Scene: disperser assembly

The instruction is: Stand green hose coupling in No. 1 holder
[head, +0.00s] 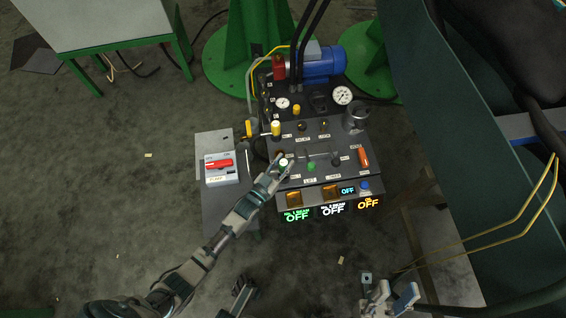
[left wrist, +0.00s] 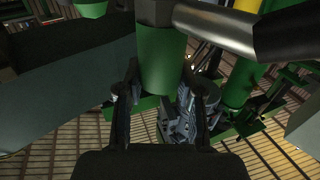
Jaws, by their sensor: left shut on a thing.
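The green hose coupling (left wrist: 162,62) shows in the left wrist view as a green cylinder below a dark metal piece, between the two fingers of my left gripper (left wrist: 163,95). The gripper is shut on it. In the head view my left gripper (head: 281,164) is over the left side of the control panel, beside the small No. 1 label. The hand and arm cover much of that spot, so the No. 1 holder cannot be made out clearly. My right gripper (head: 390,294) is at the bottom right, away from the panel, with its fingers apart and empty.
The control panel (head: 330,178) carries levers, a green knob (head: 311,166), an orange handle (head: 364,157) and lit OFF signs. A box with a red switch (head: 220,166) stands left. A blue motor (head: 323,64) and a gauge (head: 342,95) are behind.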

